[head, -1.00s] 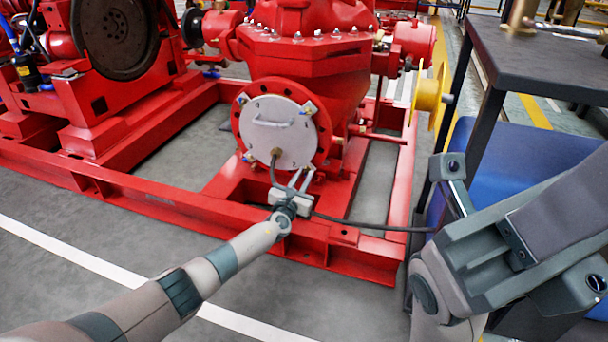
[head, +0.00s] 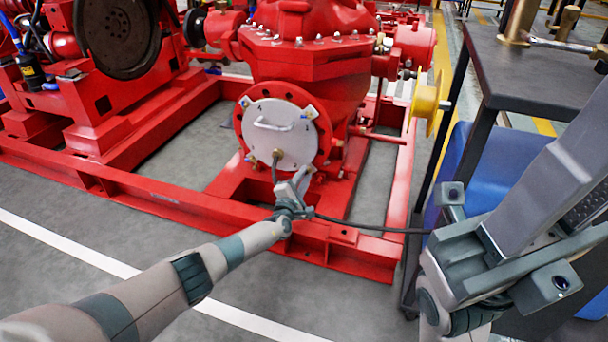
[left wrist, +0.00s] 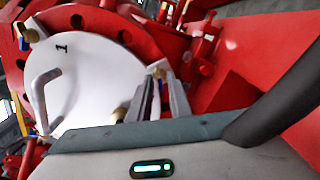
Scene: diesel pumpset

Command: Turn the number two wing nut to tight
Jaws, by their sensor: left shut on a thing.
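A white round cover plate (head: 280,140) with a bar handle is fixed to the red pump flange. Small brass wing nuts sit around its rim, one at the upper left (head: 245,102) and one at the upper right (head: 311,112). My left gripper (head: 305,172) is at the lower right rim, shut on a wing nut that the fingers mostly hide. In the left wrist view the brass of this held wing nut (left wrist: 158,69) shows at the fingertips (left wrist: 162,78). A "1" is marked on the plate; I cannot read a number by the held nut.
The red base frame (head: 320,250) lies below. A dark table (head: 540,75) and a yellow disc (head: 428,103) are at the right.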

